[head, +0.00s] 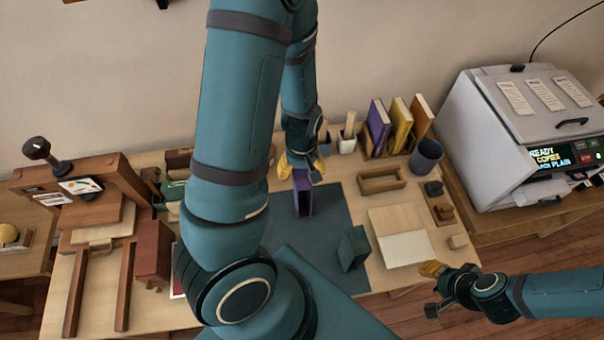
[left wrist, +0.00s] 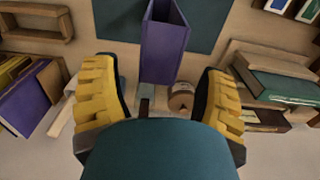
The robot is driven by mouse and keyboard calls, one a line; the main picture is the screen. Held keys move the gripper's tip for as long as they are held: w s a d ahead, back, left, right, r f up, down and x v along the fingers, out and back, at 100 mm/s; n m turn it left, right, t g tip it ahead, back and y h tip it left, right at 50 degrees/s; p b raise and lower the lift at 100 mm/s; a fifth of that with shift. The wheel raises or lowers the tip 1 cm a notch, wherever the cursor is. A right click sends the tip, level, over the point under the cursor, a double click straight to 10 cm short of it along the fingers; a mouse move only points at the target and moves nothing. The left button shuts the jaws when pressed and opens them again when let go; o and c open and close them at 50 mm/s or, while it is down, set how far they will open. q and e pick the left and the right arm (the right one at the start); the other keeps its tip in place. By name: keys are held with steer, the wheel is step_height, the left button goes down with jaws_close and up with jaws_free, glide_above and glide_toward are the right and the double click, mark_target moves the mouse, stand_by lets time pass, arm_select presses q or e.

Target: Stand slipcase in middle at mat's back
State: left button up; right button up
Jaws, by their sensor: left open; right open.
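The purple slipcase (head: 303,196) stands upright at the back part of the dark teal mat (head: 333,208), near the middle of its back edge. In the left wrist view the slipcase (left wrist: 165,48) shows its hollow inside, and the mat (left wrist: 207,22) lies beyond it. My left gripper (head: 303,166) is just behind the slipcase. Its yellow fingers (left wrist: 160,78) are spread with a gap on each side of the slipcase, not visibly touching it. My right gripper (head: 441,284) is open and empty, right of the mat near the table's front.
A wooden tray (head: 381,180) lies right of the mat. A wooden press (head: 95,205) is at left. My left arm hides the mat's left side.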

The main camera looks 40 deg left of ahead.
arm_select(q)
step_height(320, 180, up, 7)
steer(key=shift+p, duration=0.9)
steer(key=shift+r, duration=0.65)
steer(key=d+f+m+t+h, duration=0.1)
steer(key=d+f+m, duration=0.3)
steer(key=d, duration=0.5)
steer(key=d+f+m+t+h, duration=0.1)
steer(key=d+f+m+h, duration=0.2)
steer(key=d+f, duration=0.5)
steer(key=shift+w+d+f+m, duration=0.2)
steer(key=shift+w+d+m, duration=0.35)
steer(key=shift+d, duration=0.7)
